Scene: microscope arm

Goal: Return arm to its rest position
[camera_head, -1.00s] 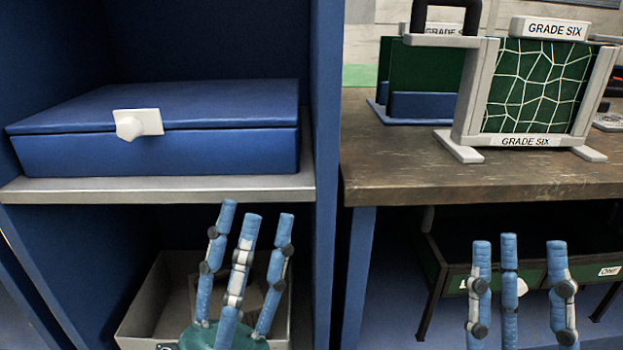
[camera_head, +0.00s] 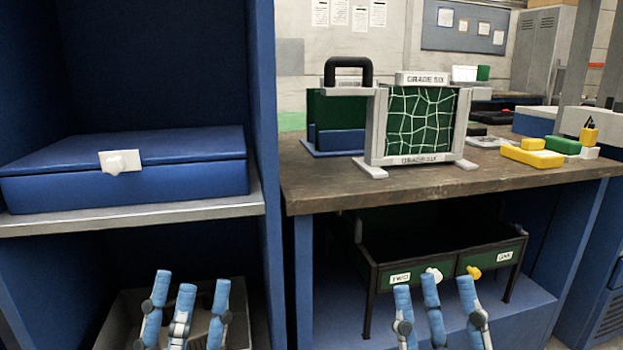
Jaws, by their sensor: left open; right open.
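My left gripper (camera_head: 187,305) is open and empty, its blue three-fingered hand pointing up in front of the lower opening of the blue cabinet. I cannot make out a microscope arm for certain. A grey frame with a green netted panel (camera_head: 420,122), labelled GRADE SIX, stands upright on the bench.
A closed blue case (camera_head: 125,170) with a white latch lies on the cabinet shelf (camera_head: 140,216). A black handle (camera_head: 347,66) rises behind the netted frame. Yellow and green blocks (camera_head: 532,155) lie on the bench's right. The bench's front strip is clear.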

